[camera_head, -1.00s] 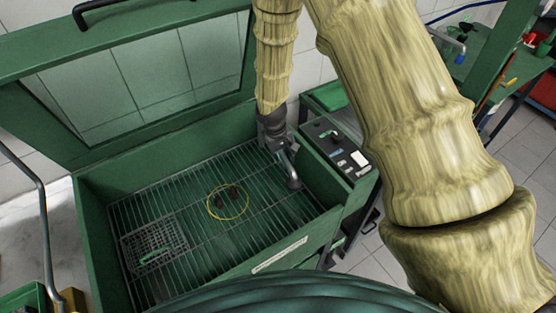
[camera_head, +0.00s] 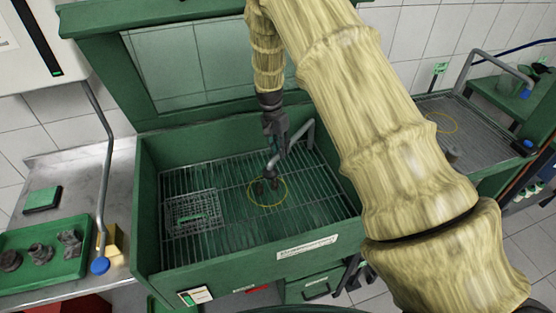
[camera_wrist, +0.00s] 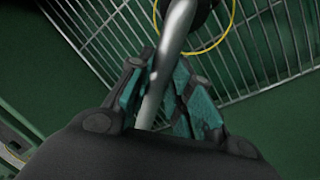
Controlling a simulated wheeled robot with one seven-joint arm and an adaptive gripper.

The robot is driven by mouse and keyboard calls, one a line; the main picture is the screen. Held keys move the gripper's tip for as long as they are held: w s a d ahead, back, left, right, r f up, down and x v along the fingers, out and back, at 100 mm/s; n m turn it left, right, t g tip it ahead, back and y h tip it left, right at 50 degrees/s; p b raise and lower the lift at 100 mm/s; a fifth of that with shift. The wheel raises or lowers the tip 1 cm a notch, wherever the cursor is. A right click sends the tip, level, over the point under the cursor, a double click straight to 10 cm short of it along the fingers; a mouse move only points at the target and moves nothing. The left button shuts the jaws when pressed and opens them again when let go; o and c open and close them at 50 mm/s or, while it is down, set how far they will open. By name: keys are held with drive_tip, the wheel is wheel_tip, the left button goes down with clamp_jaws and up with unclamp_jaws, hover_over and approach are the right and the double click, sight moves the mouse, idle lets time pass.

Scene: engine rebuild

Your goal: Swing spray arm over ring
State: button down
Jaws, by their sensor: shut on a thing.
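The spray arm is a bent grey pipe (camera_head: 309,133) at the right rear of the green wash tank. My gripper (camera_head: 272,152) is shut on it; the wrist view shows my gripper's teal-padded fingers (camera_wrist: 160,66) on both sides of the pipe (camera_wrist: 178,25). In the head view the pipe's lower end is at the ring's far edge. In the wrist view its dark end overlaps the ring (camera_wrist: 228,36). Its height above the ring is unclear.
A wire basket (camera_head: 193,213) sits on the grate (camera_head: 235,228) at left. The tank's lid (camera_head: 190,72) stands open behind. A green tray (camera_head: 45,265) with dark parts and a blue-tipped pipe (camera_head: 101,220) are at left. Another grated station (camera_head: 480,125) is at right.

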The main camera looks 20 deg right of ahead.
drive_tip(key=shift+w+a+r+m, duration=0.1)
drive_tip(key=shift+w+a+m, duration=0.1)
drive_tip(key=shift+w+m, duration=0.3)
drive_tip(key=shift+w, duration=0.2)
drive_tip(key=c, duration=1.3)
unclamp_jaws()
drive_tip(key=shift+a, duration=0.1)
drive_tip(key=shift+s, duration=0.15)
